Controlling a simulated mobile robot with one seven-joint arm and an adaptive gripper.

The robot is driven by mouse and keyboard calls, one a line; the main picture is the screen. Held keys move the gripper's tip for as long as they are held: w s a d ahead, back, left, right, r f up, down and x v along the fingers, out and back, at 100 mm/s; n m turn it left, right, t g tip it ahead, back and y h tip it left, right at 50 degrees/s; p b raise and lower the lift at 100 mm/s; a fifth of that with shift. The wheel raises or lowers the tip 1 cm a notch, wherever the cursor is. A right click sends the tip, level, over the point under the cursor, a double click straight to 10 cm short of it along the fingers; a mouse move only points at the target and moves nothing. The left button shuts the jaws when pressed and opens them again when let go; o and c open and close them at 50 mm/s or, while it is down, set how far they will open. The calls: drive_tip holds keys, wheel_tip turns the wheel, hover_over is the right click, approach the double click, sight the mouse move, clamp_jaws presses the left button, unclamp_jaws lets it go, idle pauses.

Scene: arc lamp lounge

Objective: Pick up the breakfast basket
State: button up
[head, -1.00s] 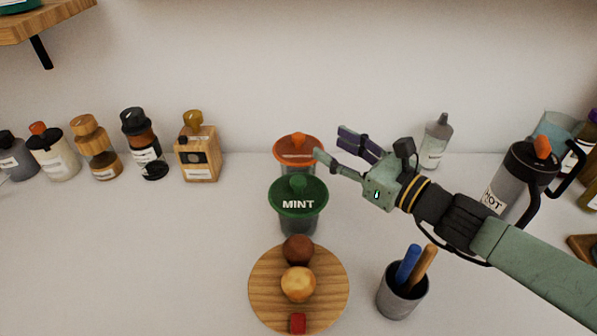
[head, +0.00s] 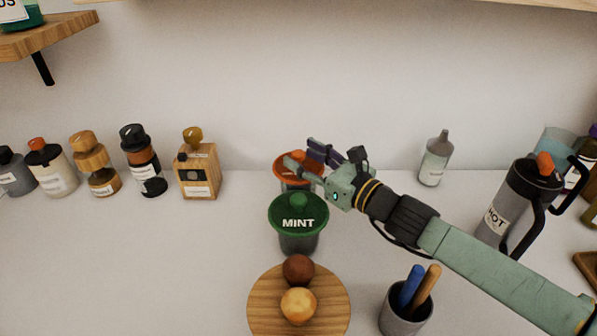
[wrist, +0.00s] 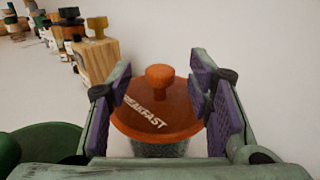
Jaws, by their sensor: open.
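The breakfast basket is a container with an orange lid and knob (head: 288,165), standing against the back wall behind the green mint container (head: 299,222). In the wrist view its orange lid (wrist: 158,104) reads "BREAKFAST", and part of its clear body shows below. My gripper (head: 305,156) is open at the basket, coming in from the right. In the wrist view my two purple-padded fingers (wrist: 163,102) stand on either side of the lid, with the knob between them and toward the far side. I cannot tell whether the pads touch the lid.
A round wooden board (head: 265,308) with brown and yellow balls is in front of the mint container. A grey cup (head: 397,318) with two sticks and a dark jug (head: 510,210) stand right. Several bottles line the wall at left. Counter between is clear.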

drive_tip(key=shift+x, duration=1.15)
drive_tip(key=shift+c, duration=0.4)
clamp_jaws()
